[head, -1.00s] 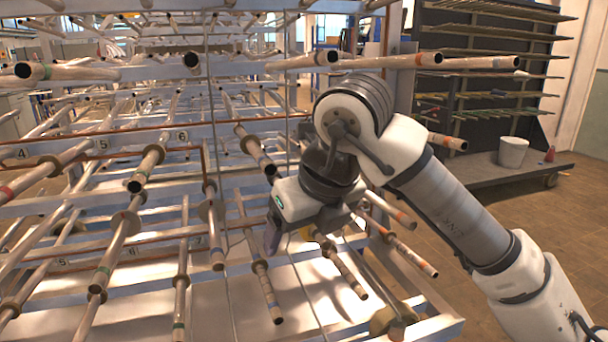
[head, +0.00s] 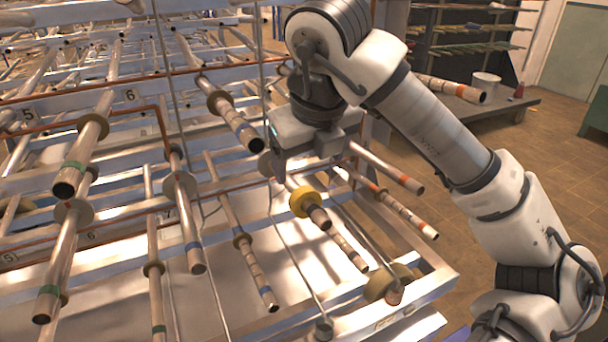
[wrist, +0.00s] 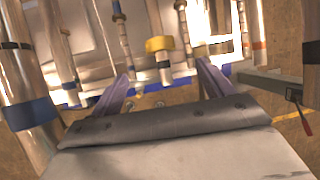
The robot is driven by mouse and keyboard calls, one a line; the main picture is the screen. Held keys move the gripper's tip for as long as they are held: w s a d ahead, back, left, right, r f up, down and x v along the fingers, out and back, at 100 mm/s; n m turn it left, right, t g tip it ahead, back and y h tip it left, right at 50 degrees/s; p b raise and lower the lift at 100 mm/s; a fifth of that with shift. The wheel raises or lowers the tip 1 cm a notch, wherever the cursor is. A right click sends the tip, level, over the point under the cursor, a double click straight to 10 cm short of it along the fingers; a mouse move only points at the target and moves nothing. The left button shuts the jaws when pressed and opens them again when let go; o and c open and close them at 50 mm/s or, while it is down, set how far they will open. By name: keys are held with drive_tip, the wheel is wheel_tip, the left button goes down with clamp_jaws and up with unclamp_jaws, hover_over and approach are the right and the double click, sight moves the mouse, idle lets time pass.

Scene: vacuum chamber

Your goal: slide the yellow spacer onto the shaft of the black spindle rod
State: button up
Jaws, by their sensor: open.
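The yellow spacer (head: 306,201) is a thick ring around a metal rod (head: 320,219), close behind the rod's free end. The rod shows a dark band just in front of the spacer, so it appears to be the black spindle rod. In the wrist view the spacer (wrist: 159,44) sits on that rod, whose end (wrist: 165,76) points toward my gripper. My gripper (wrist: 163,68) is open, its two purple fingers apart on either side of the rod's end with nothing between them touching the spacer.
A thick blue-banded rod (wrist: 30,115) stands close left in the wrist view. Open floor (head: 500,200) lies right.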

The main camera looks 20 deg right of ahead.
sight(288, 178)
drive_tip(key=p+x, duration=0.2)
drive_tip(key=x, duration=1)
drive_tip(key=shift+a+f, duration=0.1)
drive_tip(key=c, duration=1.1)
drive_tip(key=shift+w+a+f+b, duration=0.1)
drive_tip(key=shift+w+a+b, duration=0.2)
drive_tip(key=shift+w, duration=0.95)
drive_tip(key=shift+w+a+f+b, duration=0.15)
drive_tip(key=shift+w+b, duration=0.3)
drive_tip(key=shift+w, duration=0.8)
drive_tip(key=shift+w+a+f+b, duration=0.1)
drive_tip(key=shift+w+a+b, duration=0.25)
drive_tip(key=shift+w, duration=0.9)
drive_tip(key=shift+c, duration=0.2)
drive_tip(key=shift+w+a+f, duration=0.1)
drive_tip(key=shift+w+a, duration=0.05)
drive_tip(key=shift+w, duration=1)
drive_tip(key=shift+w+a+f, duration=0.1)
drive_tip(key=shift+w+a, duration=0.05)
drive_tip(key=shift+w, duration=0.65)
drive_tip(key=shift+w+a, duration=0.2)
drive_tip(key=shift+w, duration=0.65)
drive_tip(key=shift+w+a+f, duration=0.1)
drive_tip(key=shift+w+a, duration=0.05)
drive_tip(key=shift+w, duration=0.65)
drive_tip(key=o, duration=1.1)
drive_tip(key=shift+o, duration=0.2)
